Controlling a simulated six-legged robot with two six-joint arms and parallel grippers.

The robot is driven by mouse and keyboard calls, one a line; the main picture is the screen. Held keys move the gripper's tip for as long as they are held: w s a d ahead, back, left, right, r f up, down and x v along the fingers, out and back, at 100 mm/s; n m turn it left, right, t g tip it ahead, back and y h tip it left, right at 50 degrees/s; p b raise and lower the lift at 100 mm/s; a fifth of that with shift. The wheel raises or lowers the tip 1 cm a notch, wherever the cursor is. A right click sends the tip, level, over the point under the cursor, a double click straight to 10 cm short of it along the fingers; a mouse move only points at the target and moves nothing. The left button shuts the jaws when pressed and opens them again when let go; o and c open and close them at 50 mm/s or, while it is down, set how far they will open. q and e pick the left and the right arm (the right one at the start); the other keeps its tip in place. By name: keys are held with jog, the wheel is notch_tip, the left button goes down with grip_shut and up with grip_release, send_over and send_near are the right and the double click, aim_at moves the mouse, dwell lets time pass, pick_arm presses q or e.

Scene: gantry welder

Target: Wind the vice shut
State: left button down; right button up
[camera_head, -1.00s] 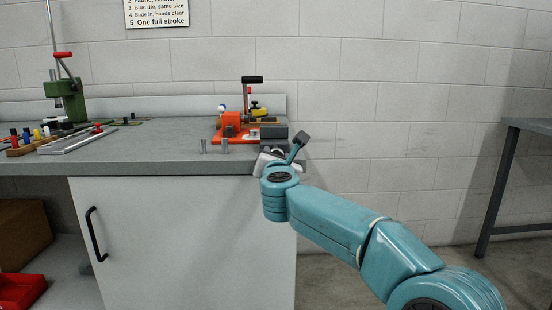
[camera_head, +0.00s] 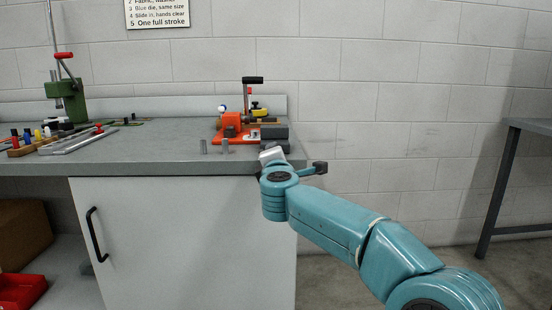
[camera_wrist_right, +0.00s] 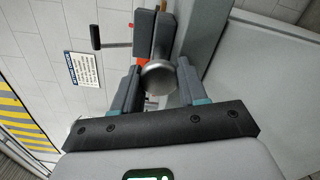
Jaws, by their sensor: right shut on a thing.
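The vice (camera_head: 275,134) is a dark grey block at the right front corner of the bench. In the right wrist view its two dark jaws (camera_wrist_right: 155,35) stand side by side with a narrow gap. A round metal handle end (camera_wrist_right: 158,76) faces my wrist camera. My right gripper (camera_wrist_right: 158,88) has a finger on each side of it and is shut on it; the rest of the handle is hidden. In the head view the right gripper (camera_head: 270,155) is in front of the vice, partly hidden by my wrist. My left gripper is not in view.
An orange fixture (camera_head: 232,125) with a black-handled lever stands behind and left of the vice. A green press (camera_head: 68,98) and several coloured-handled tools are further left. The floor right of the bench is clear.

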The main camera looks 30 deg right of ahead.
jog(key=shift+w+a+f+m, duration=0.15)
jog(key=shift+a+f+m, duration=0.1)
jog(key=shift+m, duration=0.25)
dwell(0.3)
jog(key=o, duration=1)
jog(key=shift+o, duration=0.2)
jog(key=shift+d+r, duration=0.1)
jog(key=shift+r, duration=0.1)
